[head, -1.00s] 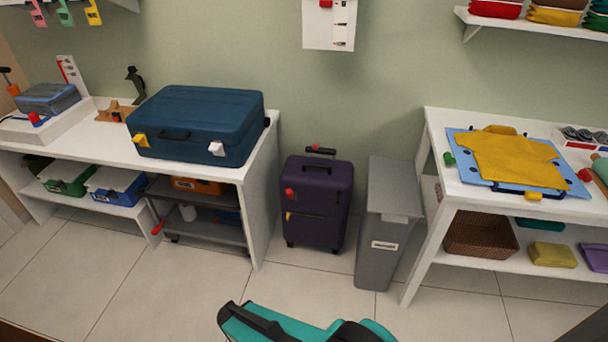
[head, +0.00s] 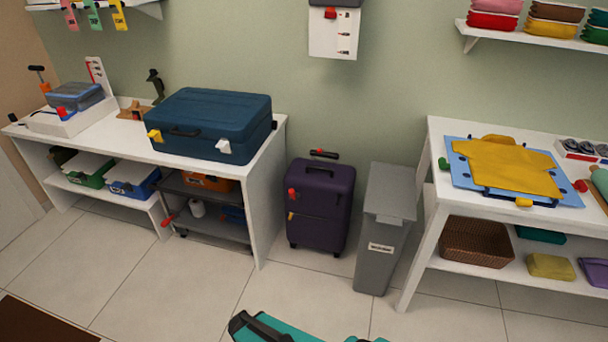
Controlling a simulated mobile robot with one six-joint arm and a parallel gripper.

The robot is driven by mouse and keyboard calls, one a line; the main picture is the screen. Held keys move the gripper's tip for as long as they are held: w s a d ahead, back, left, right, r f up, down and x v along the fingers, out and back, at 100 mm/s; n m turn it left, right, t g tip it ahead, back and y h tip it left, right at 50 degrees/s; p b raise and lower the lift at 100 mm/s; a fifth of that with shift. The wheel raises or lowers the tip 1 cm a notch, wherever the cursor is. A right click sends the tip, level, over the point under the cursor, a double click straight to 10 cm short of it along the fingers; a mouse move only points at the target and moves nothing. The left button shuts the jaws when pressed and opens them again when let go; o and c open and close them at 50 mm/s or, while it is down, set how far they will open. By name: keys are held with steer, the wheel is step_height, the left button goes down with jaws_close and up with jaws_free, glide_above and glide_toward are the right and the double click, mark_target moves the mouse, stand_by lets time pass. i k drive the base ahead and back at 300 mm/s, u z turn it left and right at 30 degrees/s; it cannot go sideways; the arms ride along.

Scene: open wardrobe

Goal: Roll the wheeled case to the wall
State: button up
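The wheeled case (head: 318,212) is a dark purple upright suitcase with a black handle bar (head: 324,154) above its top and a red piece and a yellow piece on its left side. It stands on the tiled floor close to the green wall, between the left bench and a grey bin; whether its back touches the wall cannot be seen. My gripper's fingertips are not clearly shown. A teal and black shape at the bottom edge may be part of my arm, but I cannot be sure.
The white bench (head: 262,207) on the left carries a blue case (head: 208,118). The grey bin (head: 384,235) stands just right of the suitcase. A white table (head: 437,180) with a folded yellow shirt (head: 508,165) is at the right. The floor (head: 190,290) in front is mostly clear.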

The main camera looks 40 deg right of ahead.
mark_target(322, 207)
steer(key=z, duration=0.15)
steer(key=i, duration=0.9)
steer(key=u, duration=0.2)
steer(key=k, duration=0.85)
steer(key=z, duration=0.2)
steer(key=i, duration=0.35)
